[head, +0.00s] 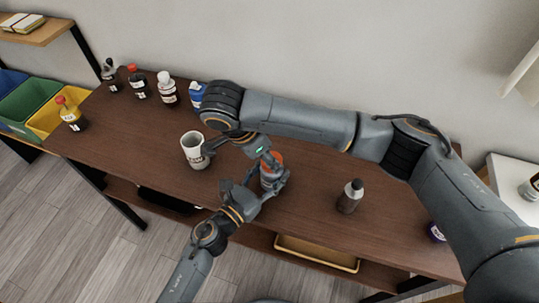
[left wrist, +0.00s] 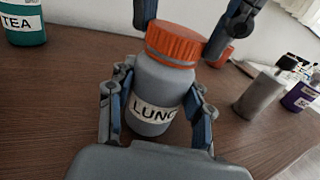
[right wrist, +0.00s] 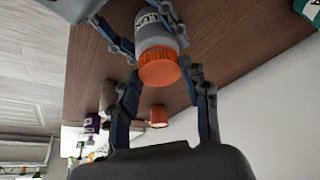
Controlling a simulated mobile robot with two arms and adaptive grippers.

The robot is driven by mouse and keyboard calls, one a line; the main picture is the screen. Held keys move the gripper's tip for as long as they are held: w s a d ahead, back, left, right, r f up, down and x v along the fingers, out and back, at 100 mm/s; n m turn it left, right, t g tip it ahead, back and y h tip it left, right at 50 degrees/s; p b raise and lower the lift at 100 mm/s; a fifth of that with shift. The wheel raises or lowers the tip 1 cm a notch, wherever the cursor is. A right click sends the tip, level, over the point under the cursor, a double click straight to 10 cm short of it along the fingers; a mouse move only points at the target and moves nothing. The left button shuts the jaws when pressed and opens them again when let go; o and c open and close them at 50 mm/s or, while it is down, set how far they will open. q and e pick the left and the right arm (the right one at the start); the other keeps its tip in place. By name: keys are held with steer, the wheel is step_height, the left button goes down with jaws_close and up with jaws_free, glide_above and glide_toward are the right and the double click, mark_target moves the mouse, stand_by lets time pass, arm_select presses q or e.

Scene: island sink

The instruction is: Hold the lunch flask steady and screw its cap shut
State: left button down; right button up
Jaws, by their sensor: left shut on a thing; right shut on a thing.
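The lunch flask (left wrist: 155,95) is a grey bottle with a "LUNC" label, standing on the brown table. Its orange cap (left wrist: 175,43) sits on the flask's mouth; I cannot tell how tightly. My left gripper (left wrist: 158,112) is shut on the flask's body, one finger on each side. My right gripper (right wrist: 163,80) is shut on the cap, its fingers on either side of it. In the head view the flask (head: 268,177) is partly hidden between my left gripper (head: 268,186) and my right gripper (head: 272,158).
A white mug (head: 194,150) stands left of the flask. Several bottles (head: 167,90) line the table's back left. An orange object (right wrist: 159,115) stands behind the flask. Colored bins (head: 38,102) sit at left.

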steer(key=m, duration=0.2)
steer(key=m+g, duration=0.1)
steer(key=m, duration=0.1)
steer(key=m+g, duration=0.1)
steer(key=m, duration=0.1)
steer(key=shift+w+a, duration=0.15)
steer(key=shift+w, duration=0.1)
steer(key=o, duration=0.7)
steer(key=shift+h, duration=0.3)
steer(key=shift+o, duration=0.2)
steer(key=shift+r, duration=2.25)
steer(key=shift+c, duration=0.4)
